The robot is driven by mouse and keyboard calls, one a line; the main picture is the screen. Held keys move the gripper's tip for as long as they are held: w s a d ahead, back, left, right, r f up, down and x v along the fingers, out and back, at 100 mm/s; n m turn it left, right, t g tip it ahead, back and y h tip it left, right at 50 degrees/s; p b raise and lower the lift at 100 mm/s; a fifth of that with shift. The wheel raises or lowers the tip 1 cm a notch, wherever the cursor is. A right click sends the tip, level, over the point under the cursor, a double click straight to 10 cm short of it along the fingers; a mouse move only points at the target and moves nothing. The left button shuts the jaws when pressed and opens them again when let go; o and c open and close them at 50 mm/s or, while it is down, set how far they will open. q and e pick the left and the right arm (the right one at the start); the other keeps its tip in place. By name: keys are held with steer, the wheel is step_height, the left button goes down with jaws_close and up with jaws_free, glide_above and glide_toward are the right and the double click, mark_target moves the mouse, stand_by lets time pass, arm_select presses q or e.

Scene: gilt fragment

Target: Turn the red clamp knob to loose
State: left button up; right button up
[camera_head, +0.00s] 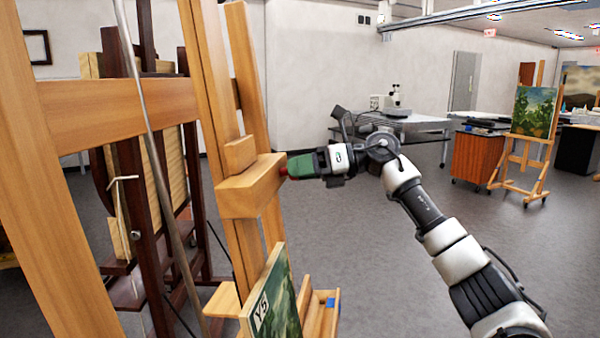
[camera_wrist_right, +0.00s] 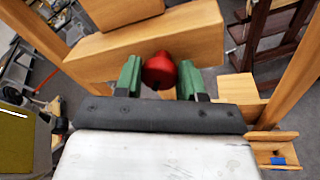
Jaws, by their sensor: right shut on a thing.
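The red clamp knob (camera_wrist_right: 159,71) sits on the side of the easel's wooden clamp block (camera_wrist_right: 190,38). In the right wrist view my right gripper (camera_wrist_right: 157,80) has its green fingers on either side of the knob, shut on it. In the head view my right gripper (camera_head: 292,167) reaches in from the right to the end of the clamp block (camera_head: 250,192), and only a sliver of red shows at the fingertips. My left gripper is in neither view.
The wooden easel (camera_head: 75,105) fills the left side. A painting labelled Y5 (camera_head: 275,300) stands on the ledge below the clamp. A dark easel (camera_head: 128,170) stands behind. The floor to the right is open, with an orange cabinet (camera_head: 478,158) and another easel (camera_head: 520,165) farther off.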

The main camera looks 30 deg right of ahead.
steer(key=n+h+b, duration=0.1)
steer(key=n, duration=0.5)
steer(key=shift+s+r, duration=0.1)
steer(key=shift+r, duration=0.05)
steer(key=shift+n, duration=0.3)
stand_by(0.4)
steer(key=o, duration=0.9)
steer(key=b+v, duration=0.2)
steer(key=v, duration=0.8)
steer(key=shift+s+d+b, duration=0.2)
steer(key=shift+s+b, duration=0.15)
steer(key=shift+b, duration=0.05)
